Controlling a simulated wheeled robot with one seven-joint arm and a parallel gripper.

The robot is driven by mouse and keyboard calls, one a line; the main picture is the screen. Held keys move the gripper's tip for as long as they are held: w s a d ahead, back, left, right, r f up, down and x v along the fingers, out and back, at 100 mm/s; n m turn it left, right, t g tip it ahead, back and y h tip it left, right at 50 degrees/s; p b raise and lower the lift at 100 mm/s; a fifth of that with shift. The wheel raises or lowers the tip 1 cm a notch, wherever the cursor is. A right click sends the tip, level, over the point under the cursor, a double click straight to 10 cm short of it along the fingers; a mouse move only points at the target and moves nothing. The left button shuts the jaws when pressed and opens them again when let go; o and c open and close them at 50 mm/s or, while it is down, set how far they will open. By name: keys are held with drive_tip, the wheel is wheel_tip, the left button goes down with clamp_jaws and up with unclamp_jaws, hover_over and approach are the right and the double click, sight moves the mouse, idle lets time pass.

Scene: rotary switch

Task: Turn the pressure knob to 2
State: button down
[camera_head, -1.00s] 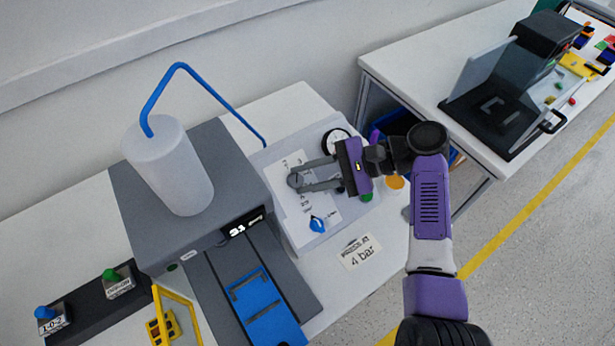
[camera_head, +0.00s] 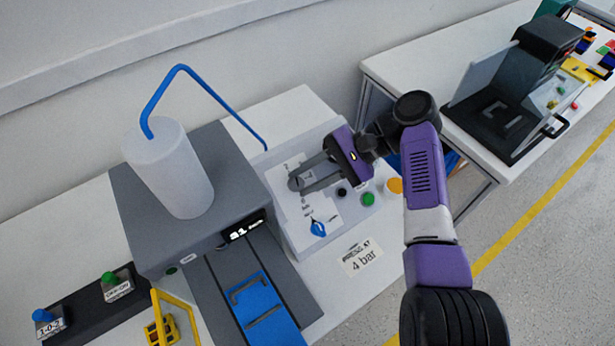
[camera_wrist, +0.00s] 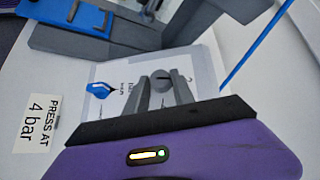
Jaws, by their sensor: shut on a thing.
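The grey pressure knob (camera_head: 296,183) sits on the white label sheet of the sloped control panel. My gripper (camera_head: 300,182) is shut on this knob, its two long grey fingers on either side of it. In the wrist view the knob (camera_wrist: 161,80) shows between the fingertips, with a dark slot across its face. The numbers around the knob are too small or hidden to read. A blue pointer knob (camera_head: 318,227) sits lower on the same sheet, apart from my gripper.
A green button (camera_head: 368,199) and a black button (camera_head: 342,193) sit right of the sheet. A "4 bar" sign (camera_head: 362,257) lies in front. A grey machine with a white cylinder (camera_head: 168,168) and blue tube stands at the left.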

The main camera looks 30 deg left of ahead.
drive_tip(key=shift+s+a+n+h, duration=0.1)
drive_tip(key=shift+n+h, duration=0.5)
idle(1.6)
drive_tip(key=c, duration=1.1)
unclamp_jaws()
drive_tip(key=shift+o, duration=0.2)
drive_tip(key=v, duration=0.8)
drive_tip(key=shift+f, duration=0.1)
